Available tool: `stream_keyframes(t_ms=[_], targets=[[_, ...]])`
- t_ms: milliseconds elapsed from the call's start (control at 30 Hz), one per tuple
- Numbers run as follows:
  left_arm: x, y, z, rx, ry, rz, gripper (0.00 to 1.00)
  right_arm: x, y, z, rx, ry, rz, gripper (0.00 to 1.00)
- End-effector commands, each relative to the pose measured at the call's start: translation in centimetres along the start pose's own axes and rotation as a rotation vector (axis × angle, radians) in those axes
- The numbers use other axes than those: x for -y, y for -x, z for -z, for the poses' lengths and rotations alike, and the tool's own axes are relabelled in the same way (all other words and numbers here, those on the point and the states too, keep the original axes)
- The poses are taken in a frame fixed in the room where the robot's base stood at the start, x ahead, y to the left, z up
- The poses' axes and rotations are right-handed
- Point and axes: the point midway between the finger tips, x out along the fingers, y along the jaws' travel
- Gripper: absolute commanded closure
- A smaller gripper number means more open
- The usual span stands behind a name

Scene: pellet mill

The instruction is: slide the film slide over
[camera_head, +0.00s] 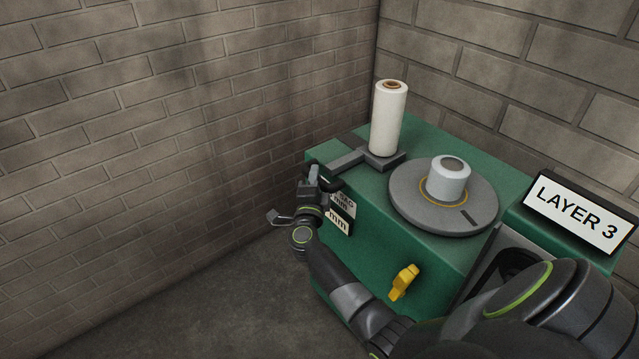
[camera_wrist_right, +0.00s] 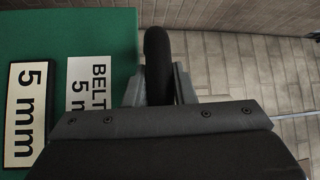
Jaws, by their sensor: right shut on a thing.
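The film slide (camera_head: 350,161) is a dark grey bar and base on top of the green machine, towards its left edge. A tall white film roll (camera_head: 388,120) stands upright on its base. A black rounded handle (camera_wrist_right: 157,55) sits at the slide's left end, at the machine's edge. My right gripper (camera_head: 314,183) is at that handle, and in the right wrist view its jaws (camera_wrist_right: 158,90) are shut on it from both sides. Part of the handle is hidden behind the gripper in the head view. My left gripper is in neither view.
A grey round disc (camera_head: 415,205) with a pale hub lies right of the film roll. A yellow knob (camera_head: 403,282) sticks out of the machine's front, near my right arm. A "LAYER 3" sign (camera_head: 577,213) stands at right. Brick walls are behind and left.

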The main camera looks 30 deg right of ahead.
Motion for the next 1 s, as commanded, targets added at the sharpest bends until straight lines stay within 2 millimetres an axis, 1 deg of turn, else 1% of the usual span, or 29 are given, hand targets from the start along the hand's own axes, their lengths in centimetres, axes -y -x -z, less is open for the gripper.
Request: stream_keyframes(t_ms=[33,300,533,700,1000], targets=[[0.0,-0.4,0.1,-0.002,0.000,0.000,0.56,-0.1,-0.6,-0.6,0.001,-0.001,0.002,1.00],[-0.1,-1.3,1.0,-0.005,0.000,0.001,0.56,-0.1,-2.9,-2.9,0.000,-0.002,0.002,1.00],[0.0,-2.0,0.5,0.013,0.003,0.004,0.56,-0.1,-4.5,-4.6,0.000,-0.001,0.001,1.00],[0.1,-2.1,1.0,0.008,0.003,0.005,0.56,0.0,-5.2,-5.2,0.000,-0.001,0.000,1.00],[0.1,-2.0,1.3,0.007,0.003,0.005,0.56,0.3,-5.4,-5.3,0.002,-0.002,0.003,1.00]])
